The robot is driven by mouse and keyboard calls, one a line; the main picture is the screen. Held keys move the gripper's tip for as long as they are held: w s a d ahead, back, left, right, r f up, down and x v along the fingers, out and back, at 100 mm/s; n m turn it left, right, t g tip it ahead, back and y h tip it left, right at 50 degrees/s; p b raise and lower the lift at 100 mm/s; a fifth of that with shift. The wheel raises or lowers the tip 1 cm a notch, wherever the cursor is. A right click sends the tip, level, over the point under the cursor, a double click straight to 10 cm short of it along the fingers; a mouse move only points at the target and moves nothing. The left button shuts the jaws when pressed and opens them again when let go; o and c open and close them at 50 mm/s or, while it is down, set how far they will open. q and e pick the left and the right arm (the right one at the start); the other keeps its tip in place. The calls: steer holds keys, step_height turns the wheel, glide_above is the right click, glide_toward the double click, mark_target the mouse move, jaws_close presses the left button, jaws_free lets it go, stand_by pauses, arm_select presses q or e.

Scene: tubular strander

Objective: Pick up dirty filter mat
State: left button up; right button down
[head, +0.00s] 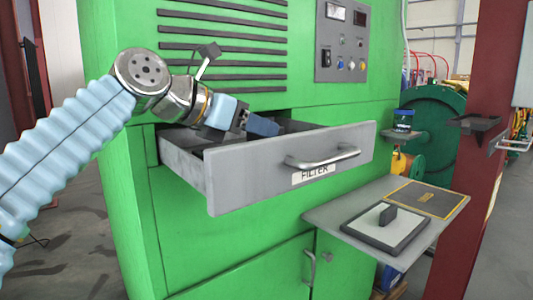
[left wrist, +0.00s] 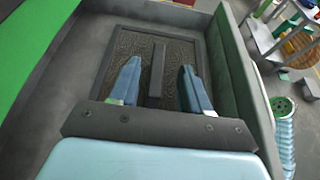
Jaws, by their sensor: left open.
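The filter drawer (head: 240,180) in the green machine is pulled open. The dirty filter mat (left wrist: 122,50), dark brown in a grey frame with an upright grey grip bar (left wrist: 158,68), lies in the drawer in the left wrist view. In the head view the drawer's front wall hides it. My left gripper (left wrist: 157,85) is open, its blue fingers on either side of the grip bar with gaps to both sides. In the head view the left gripper (head: 255,122) reaches down into the drawer. My right gripper is not in view.
A side shelf (head: 320,212) at the right holds a light mat in a dark frame with a grip (head: 380,228) and a yellow-outlined area (head: 424,198). A control panel (head: 342,45) is above the drawer. A red column (head: 485,150) stands at right.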

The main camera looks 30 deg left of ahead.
arm_select(q)
steer(key=x, duration=0.4)
steer(key=shift+w+a+f, duration=0.1)
steer(key=shift+a+f, duration=0.05)
steer(key=shift+f, duration=0.05)
jaws_close()
steer(key=shift+r, duration=0.1)
